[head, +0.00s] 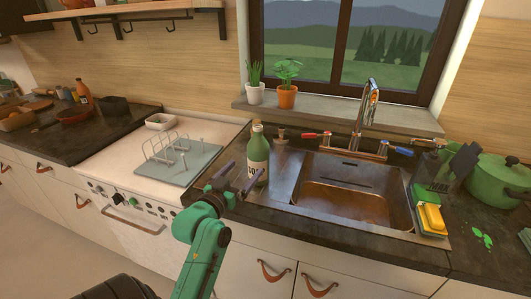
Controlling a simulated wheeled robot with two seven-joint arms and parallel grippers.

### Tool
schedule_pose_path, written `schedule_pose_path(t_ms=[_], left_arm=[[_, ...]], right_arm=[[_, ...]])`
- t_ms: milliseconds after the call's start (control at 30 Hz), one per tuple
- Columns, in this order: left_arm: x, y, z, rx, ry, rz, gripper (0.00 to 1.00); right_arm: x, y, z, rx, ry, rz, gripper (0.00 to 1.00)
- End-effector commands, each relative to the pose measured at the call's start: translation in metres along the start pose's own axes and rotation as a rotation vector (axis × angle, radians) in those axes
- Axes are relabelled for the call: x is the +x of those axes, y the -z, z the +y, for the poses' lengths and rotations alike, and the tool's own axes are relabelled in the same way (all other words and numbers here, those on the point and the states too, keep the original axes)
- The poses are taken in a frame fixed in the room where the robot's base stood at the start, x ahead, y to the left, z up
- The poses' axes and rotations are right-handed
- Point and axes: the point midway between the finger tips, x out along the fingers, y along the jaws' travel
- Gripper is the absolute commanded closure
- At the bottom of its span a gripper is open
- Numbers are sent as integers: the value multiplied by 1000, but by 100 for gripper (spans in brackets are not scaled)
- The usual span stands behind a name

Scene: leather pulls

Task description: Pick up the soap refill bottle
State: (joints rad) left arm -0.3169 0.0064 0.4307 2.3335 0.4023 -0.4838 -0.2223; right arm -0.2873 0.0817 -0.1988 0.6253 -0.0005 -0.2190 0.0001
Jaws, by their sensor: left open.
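The soap refill bottle (258,150) is green with a pale cap and a white label. It stands upright on the dark counter, just left of the sink. My left gripper (241,174) is open, with its two purple fingers spread at the lower left of the bottle. One finger overlaps the lower label in the picture; I cannot tell whether it touches. Nothing is between the fingers that I can make out. My right gripper is out of view.
The sink (410,219) with its tall tap (370,98) lies right of the bottle. A dish rack (165,150) on a mat stands left, on the white stove top. Yellow sponge (431,217) and green pot (497,179) are at right. Two potted plants stand on the sill.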

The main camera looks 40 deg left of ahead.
Motion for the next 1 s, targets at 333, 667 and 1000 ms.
schedule_pose_path(t_ms=[333,667,1000], left_arm=[[77,6,0,-2,0,2,0],[129,10,-3,-2,0,0,0],[144,5,-3,0,0,0,8]], right_arm=[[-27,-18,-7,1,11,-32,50],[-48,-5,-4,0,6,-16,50],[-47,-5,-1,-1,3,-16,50]])
